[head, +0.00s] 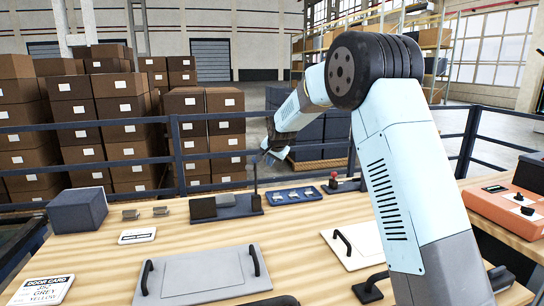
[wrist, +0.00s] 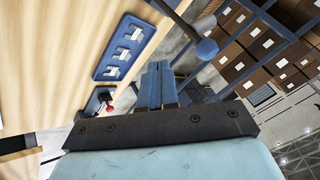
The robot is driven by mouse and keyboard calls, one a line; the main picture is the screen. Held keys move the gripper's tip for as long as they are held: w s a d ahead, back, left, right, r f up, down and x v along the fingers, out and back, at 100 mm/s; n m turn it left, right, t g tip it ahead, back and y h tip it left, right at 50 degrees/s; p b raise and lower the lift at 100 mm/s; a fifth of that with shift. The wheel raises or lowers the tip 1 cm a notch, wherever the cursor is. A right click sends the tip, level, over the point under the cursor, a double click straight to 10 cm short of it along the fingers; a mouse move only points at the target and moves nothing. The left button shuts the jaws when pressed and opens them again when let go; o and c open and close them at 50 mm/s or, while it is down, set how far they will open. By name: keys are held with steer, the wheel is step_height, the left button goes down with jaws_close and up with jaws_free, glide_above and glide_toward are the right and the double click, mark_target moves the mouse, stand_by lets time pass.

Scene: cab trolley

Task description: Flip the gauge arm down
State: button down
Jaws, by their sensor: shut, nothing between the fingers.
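A dark gauge base (head: 226,207) with a block on it sits near the far edge of the wooden table. A thin dark arm, which I take to be the gauge arm (head: 255,180), stands upright at its right end. In the wrist view this gauge arm (wrist: 180,22) shows as a blue-grey rod with a round end, beyond and to the right of my fingertips. My gripper (head: 268,157) is shut and empty, up in the air just right of the arm's upper part. Its two fingers lie together in the wrist view (wrist: 158,68). I cannot tell whether they touch the arm.
A blue tray (head: 294,195) with several small pale pieces lies right of the gauge. A red-knobbed device (head: 334,180) stands further right. A grey panel with handles (head: 204,279), a white panel (head: 352,241) and a dark box (head: 78,209) are on the table. Railings (head: 180,158) stand behind it.

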steer(key=shift+w+a+f, duration=0.25)
steer(key=shift+w+a, duration=0.65)
steer(key=shift+a, duration=0.05)
steer(key=shift+w+a+f, duration=0.25)
steer(key=shift+w+a, duration=0.65)
